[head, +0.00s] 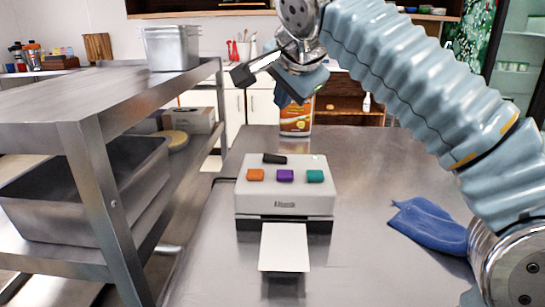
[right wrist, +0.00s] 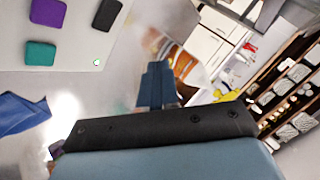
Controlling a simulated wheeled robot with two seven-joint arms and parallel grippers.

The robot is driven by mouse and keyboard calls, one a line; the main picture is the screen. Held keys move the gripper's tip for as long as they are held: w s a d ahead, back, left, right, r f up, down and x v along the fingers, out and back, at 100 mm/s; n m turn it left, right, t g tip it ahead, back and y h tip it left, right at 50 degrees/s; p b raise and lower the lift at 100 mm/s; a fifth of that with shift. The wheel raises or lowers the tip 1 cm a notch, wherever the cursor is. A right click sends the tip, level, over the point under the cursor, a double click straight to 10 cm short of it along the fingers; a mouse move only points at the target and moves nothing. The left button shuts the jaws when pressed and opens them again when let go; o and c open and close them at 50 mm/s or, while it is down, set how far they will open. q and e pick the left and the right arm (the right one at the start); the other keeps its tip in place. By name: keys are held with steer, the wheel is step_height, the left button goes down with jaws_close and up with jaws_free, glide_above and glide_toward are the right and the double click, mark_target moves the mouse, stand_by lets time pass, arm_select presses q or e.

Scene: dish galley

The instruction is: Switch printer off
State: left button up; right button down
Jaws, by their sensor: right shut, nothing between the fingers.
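The printer (head: 285,203) is a white box on the steel table, with a paper sheet (head: 285,247) sticking out of its front. Its top has an orange button (head: 255,175), a purple button (head: 285,175), a teal button (head: 315,176) and a black switch (head: 274,158) behind them. A small pale dot, perhaps a light, shows at the top's right rear. The right wrist view shows the purple button (right wrist: 48,11), the teal button (right wrist: 41,55) and the black switch (right wrist: 107,14). My right gripper (head: 243,76) is shut and empty, above and behind the printer, not touching it. My left gripper is not in view.
A blue cloth (head: 430,224) lies right of the printer. An orange-labelled container (head: 296,116) stands behind it. A steel shelf (head: 75,150) on the left holds a metal container (head: 170,48) and a deep bin (head: 100,190). The table front right of the printer is clear.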

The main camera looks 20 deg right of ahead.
steer(key=b, duration=0.4)
glide_above(278, 159)
step_height(278, 159, down, 7)
steer(key=shift+f, duration=0.1)
steer(key=shift+a+f+b, duration=0.1)
steer(key=shift+f+b, duration=0.35)
steer(key=shift+f, duration=0.05)
steer(key=shift+f, duration=0.1)
stand_by(1.3)
steer(key=shift+f+b, duration=0.25)
steer(key=shift+b, duration=0.1)
steer(key=shift+f, duration=0.2)
stand_by(0.6)
steer(key=shift+r+p, duration=0.35)
steer(key=shift+r, duration=0.2)
